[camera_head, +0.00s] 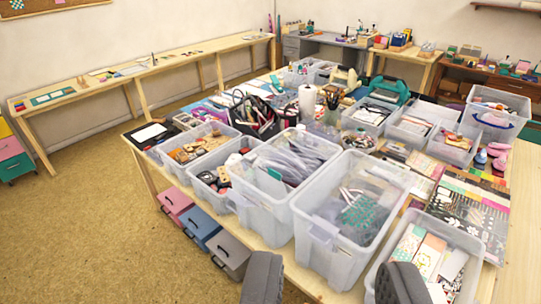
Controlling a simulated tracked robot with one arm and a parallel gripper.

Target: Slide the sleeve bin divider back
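A large clear plastic bin (258,184) stands at the near side of the big wooden table. It holds a bundle of thin translucent grey sheets (294,160) that look like sleeves. I cannot pick out a divider among them at this distance. My gripper (332,270) shows as two dark grey fingers at the bottom edge, spread wide apart with nothing between them. It is open, in front of the table and short of the bins. The fingers' lower parts are cut off by the frame.
A second large clear bin (328,238) stands right of the sleeve bin, close beside it. A low bin of cards (385,262) is at the near right. Smaller bins crowd the table. Coloured drawers (228,254) stand below. The floor (90,235) at left is clear.

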